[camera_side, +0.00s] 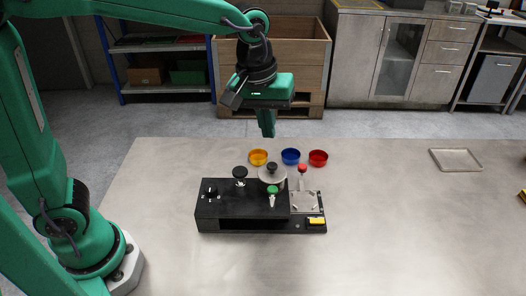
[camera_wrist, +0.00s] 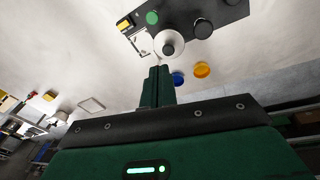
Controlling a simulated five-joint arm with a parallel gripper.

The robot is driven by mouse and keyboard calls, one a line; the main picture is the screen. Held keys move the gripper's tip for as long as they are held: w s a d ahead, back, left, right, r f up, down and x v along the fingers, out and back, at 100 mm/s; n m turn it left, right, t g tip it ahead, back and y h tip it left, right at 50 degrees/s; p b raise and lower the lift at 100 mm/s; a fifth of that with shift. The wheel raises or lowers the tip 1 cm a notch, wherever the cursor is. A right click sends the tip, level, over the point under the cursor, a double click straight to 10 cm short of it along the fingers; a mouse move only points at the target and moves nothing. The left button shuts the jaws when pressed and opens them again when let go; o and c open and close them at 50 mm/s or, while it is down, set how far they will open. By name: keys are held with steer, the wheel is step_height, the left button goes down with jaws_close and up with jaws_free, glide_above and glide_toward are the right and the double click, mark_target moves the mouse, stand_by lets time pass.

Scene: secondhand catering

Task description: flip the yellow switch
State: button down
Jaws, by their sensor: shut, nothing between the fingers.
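The yellow switch (camera_side: 315,221) is a small block at the front right corner of a black device (camera_side: 245,224) on the table. It also shows in the wrist view (camera_wrist: 124,25), near the upper left. Whether it is flipped cannot be told. My gripper (camera_side: 267,134) is shut and empty, pointing down in the air, above and behind the device in the side view. The switch is apart from it, lower and nearer the side camera. In the wrist view, the closed fingers (camera_wrist: 159,70) reach up toward the device's round silver disc (camera_wrist: 168,44).
The device also carries black knobs (camera_side: 240,172), a green knob (camera_side: 272,189) and a red-topped lever (camera_side: 302,168) standing up near the switch. A metal tray (camera_side: 455,160) lies right. The table's right half is mostly clear.

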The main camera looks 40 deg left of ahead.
mark_target(313, 220)
steer(key=w+d+f+n+g, duration=0.1)
steer(key=w+d+f, duration=0.1)
steer(key=d, duration=0.3)
steer(key=w+d+f+n, duration=0.2)
steer(key=d+f, duration=0.3)
steer(key=d, duration=0.1)
steer(key=shift+w+g+y, duration=0.3)
steer(key=shift+w+g, duration=0.05)
steer(key=shift+g, duration=0.05)
steer(key=shift+f, duration=0.15)
step_height(313, 220, down, 14)
steer(key=shift+r, duration=0.15)
stand_by(0.3)
